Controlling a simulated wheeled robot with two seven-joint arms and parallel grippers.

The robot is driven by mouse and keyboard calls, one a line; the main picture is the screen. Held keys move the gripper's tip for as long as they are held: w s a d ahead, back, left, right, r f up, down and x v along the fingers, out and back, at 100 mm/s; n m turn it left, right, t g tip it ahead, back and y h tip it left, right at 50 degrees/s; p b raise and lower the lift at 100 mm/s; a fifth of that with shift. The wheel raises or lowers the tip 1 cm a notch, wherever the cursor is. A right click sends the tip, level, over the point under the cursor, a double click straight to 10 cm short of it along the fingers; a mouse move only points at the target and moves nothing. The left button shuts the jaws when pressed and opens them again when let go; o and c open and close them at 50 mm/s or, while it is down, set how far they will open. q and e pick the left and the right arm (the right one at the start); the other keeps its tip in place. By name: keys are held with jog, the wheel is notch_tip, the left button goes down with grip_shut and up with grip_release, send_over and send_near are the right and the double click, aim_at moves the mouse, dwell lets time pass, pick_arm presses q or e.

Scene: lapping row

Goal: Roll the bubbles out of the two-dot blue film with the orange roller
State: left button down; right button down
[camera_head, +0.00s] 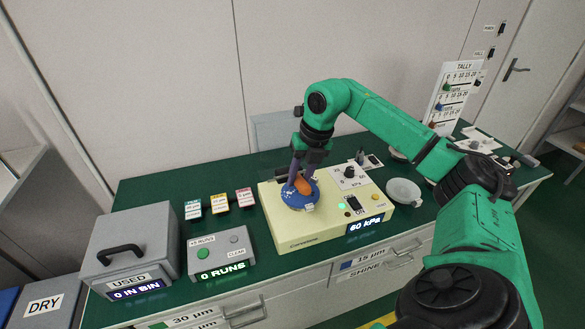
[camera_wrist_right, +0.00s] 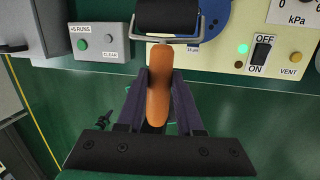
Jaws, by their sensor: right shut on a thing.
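The blue film (camera_head: 292,202) is a round disc on top of the cream machine (camera_head: 290,232); its edge also shows in the right wrist view (camera_wrist_right: 214,22). White marks show on it, but its dots and any bubbles are too small to tell. My right gripper (camera_head: 302,184) is over the disc, shut on the orange handle of the roller (camera_wrist_right: 160,72). The roller's black cylinder and wire frame lie beyond the fingertips, at or just above the film; I cannot tell whether they touch. My left gripper is not in view.
The cream machine has a lit green lamp, an ON/OFF switch and a display (camera_head: 365,225) reading 60 kPa. A grey USED bin (camera_head: 130,245), a runs counter box (camera_head: 218,255) and several small labelled packs stand left.

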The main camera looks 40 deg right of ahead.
jog(key=shift+s+f+b, duration=0.15)
jog(key=shift+f+b, duration=0.15)
jog(key=shift+f, duration=0.05)
jog(key=s+b+x, duration=0.1)
jog(key=b+x, duration=0.5)
jog(key=shift+s+d+f+b, duration=0.25)
jog(key=shift+d+f+b, duration=0.1)
jog(key=shift+f, duration=0.15)
jog(key=shift+f+b, duration=0.3)
jog(key=shift+f, duration=0.25)
